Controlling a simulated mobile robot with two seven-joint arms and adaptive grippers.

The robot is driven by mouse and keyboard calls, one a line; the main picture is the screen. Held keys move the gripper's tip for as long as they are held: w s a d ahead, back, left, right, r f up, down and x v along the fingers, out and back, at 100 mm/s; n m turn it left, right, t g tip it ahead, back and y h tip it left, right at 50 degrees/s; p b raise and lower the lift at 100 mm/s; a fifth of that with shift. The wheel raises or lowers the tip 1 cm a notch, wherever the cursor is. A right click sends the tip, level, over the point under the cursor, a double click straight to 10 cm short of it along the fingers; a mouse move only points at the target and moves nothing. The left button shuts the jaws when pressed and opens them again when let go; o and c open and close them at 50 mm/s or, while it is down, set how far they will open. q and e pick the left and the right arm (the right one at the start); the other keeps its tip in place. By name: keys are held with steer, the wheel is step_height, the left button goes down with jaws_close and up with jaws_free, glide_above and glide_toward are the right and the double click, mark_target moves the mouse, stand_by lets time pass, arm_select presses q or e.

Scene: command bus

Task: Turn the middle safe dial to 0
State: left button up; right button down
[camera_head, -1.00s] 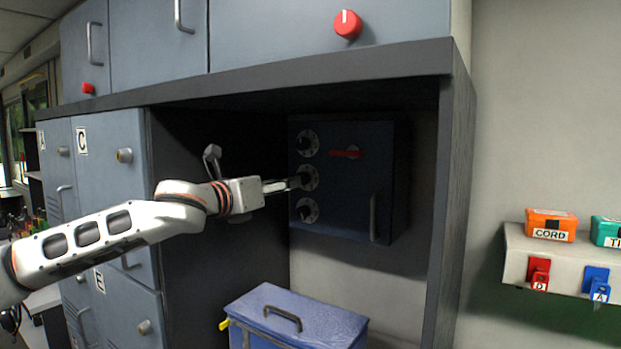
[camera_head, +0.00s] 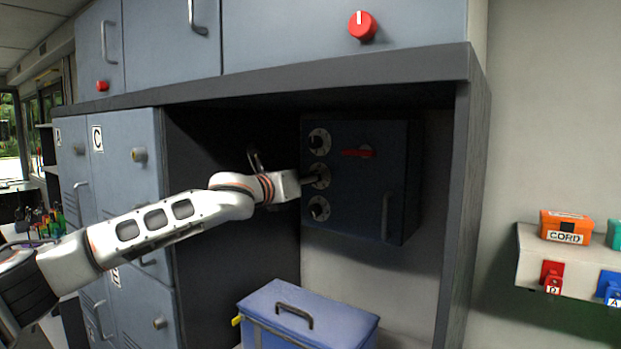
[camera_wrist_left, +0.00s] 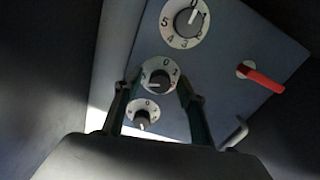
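The dark blue safe (camera_head: 352,195) hangs in the cabinet recess with three dials stacked on its left side. The middle dial (camera_head: 320,176) is partly behind my left gripper (camera_head: 309,180), which reaches it from the left. In the left wrist view, the middle dial (camera_wrist_left: 157,77) has a dark knob on a white numbered ring, with 0 near the top; its light mark seems to point left. My left gripper (camera_wrist_left: 158,82) has its fingers apart on either side of this knob, with visible gaps. The upper dial (camera_wrist_left: 185,22) and lower dial (camera_wrist_left: 142,115) also show. My right gripper is out of view.
A red handle (camera_head: 358,153) and a grey pull (camera_head: 386,215) are on the safe's front. A blue lidded box (camera_head: 300,325) stands below. The recess's right wall (camera_head: 462,210) and left lockers (camera_head: 130,200) bound the space.

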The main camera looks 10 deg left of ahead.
arm_select(q)
steer(key=c, duration=1.1)
